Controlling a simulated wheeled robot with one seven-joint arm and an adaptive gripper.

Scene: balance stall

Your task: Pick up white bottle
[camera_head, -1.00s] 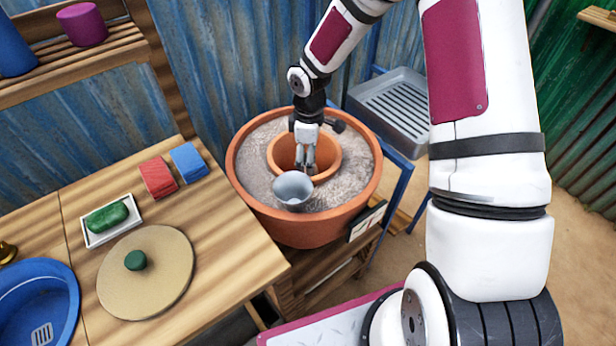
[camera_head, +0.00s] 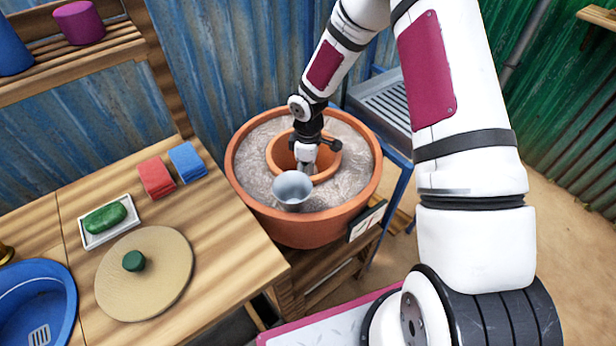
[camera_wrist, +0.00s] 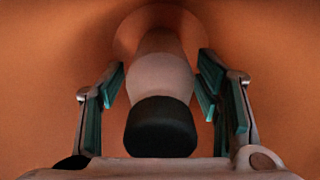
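The white bottle (camera_wrist: 160,75) shows in the wrist view with a black cap (camera_wrist: 160,127) towards me. It stands inside the inner terracotta pot (camera_wrist: 48,60), whose wall surrounds it. My gripper (camera_wrist: 160,82) has one finger on each side of the bottle. The fingers look open, with a narrow gap at most beside the bottle. In the head view my gripper (camera_head: 306,168) reaches down into the inner pot (camera_head: 328,166), its fingertips partly hidden. The bottle is hidden in the head view.
A grey cup (camera_head: 292,188) sits on the sand (camera_head: 250,166) close in front of my gripper. The large outer pot's rim (camera_head: 232,172) encloses both. A wooden counter (camera_head: 225,240) is at left, and a metal rack (camera_head: 385,105) stands behind at right.

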